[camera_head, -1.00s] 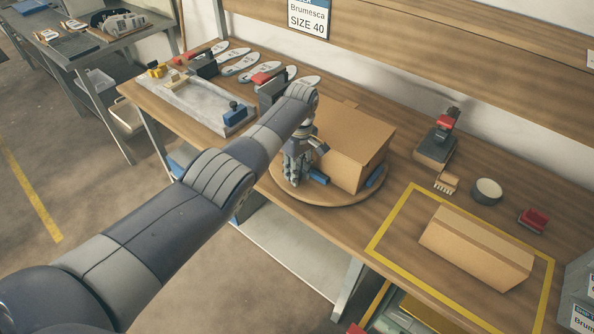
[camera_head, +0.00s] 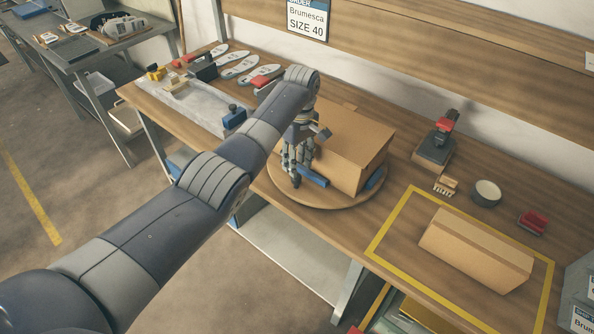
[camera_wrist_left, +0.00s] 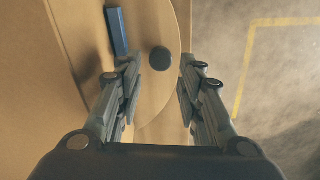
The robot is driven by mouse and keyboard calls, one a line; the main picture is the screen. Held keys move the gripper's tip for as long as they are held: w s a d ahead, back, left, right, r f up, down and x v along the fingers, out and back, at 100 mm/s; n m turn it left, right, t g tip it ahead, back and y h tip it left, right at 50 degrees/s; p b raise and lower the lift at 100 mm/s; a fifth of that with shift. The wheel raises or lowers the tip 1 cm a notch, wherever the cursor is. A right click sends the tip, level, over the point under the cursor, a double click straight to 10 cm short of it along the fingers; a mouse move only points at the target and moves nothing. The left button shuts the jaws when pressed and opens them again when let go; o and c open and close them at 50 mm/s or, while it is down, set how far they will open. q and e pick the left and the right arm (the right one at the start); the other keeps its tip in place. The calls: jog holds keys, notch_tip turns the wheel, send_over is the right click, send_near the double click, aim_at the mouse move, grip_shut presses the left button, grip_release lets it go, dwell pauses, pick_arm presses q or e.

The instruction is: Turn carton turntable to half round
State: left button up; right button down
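Blue strips (camera_head: 312,175) show beside the carton. My left gripper (camera_head: 291,178) points down over the turntable's left front rim, beside the carton. In the left wrist view its two fingers (camera_wrist_left: 158,80) are apart. A dark round knob (camera_wrist_left: 161,60) on the turntable shows between the fingertips, with a gap to each finger. The blue strip (camera_wrist_left: 117,30) lies left of the knob. Whether the fingers are down around the knob is unclear. My right gripper is not in view.
A closed carton (camera_head: 475,248) lies inside a yellow taped outline to the right. A stamp-like tool (camera_head: 436,147), a brush (camera_head: 446,185), a round tin (camera_head: 486,193) and a red item (camera_head: 532,222) stand behind it. Insoles (camera_head: 240,66) and a grey tray (camera_head: 190,100) occupy the left.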

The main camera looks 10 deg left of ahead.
pick_arm(q)
notch_tip(320, 180, up, 7)
dwell(0.3)
jog(key=shift+d+f, duration=0.1)
jog(key=shift+d, duration=0.1)
